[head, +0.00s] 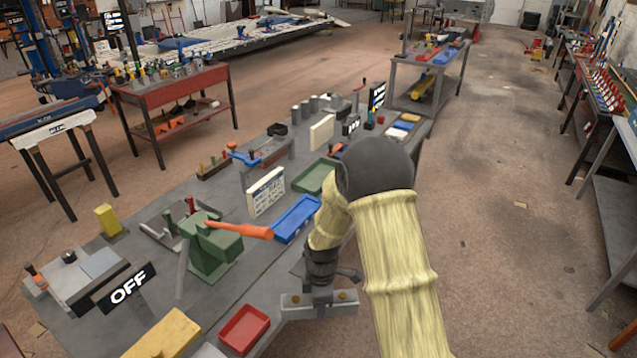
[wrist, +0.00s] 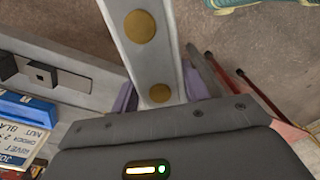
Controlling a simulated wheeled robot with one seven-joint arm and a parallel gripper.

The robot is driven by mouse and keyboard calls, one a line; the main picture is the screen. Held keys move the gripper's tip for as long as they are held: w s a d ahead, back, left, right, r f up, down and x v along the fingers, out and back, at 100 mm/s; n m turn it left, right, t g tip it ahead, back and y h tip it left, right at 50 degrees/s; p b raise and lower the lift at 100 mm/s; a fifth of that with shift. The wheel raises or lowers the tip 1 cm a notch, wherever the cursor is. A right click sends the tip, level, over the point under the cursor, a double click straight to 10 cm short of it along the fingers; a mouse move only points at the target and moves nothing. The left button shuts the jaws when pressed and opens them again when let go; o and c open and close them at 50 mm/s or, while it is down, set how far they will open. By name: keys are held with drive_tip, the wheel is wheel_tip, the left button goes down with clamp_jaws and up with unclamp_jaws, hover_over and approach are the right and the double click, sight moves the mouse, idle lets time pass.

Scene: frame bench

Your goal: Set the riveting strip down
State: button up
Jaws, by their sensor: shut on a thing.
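The riveting strip, a pale grey bar with two gold round rivets, shows in the head view (head: 319,312) and large in the wrist view (wrist: 172,65). My gripper (head: 319,288) is shut on it from above. In the wrist view purple pads (wrist: 160,97) stand on both sides of the strip. The strip hangs level beside the near right edge of the grey bench (head: 217,301), with floor showing beneath it in the wrist view. My arm hides part of the bench edge behind it.
A red tray (head: 244,330) lies on the bench left of the strip. A blue tray (head: 297,219), green tray (head: 314,177) and white card (head: 266,192) stand farther back. A green block with an orange-handled tool (head: 240,230) and an OFF sign (head: 127,288) are left. Bare bench top lies between them.

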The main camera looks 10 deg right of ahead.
sight(338, 310)
drive_tip(key=d+f+m, duration=0.1)
drive_tip(key=m, duration=0.2)
drive_tip(key=d+f+m, duration=0.2)
drive_tip(key=m, duration=0.1)
drive_tip(key=d+f+m, duration=0.2)
drive_tip(key=m, duration=0.2)
drive_tip(key=shift+w, duration=0.1)
drive_tip(key=d+f+m, duration=0.1)
drive_tip(key=m, duration=0.1)
drive_tip(key=d+f+m, duration=0.1)
drive_tip(key=d+m, duration=0.1)
drive_tip(key=m, duration=0.1)
drive_tip(key=d+f+m, duration=0.1)
drive_tip(key=m, duration=0.2)
drive_tip(key=shift+d+f, duration=0.2)
drive_tip(key=shift+f, duration=0.1)
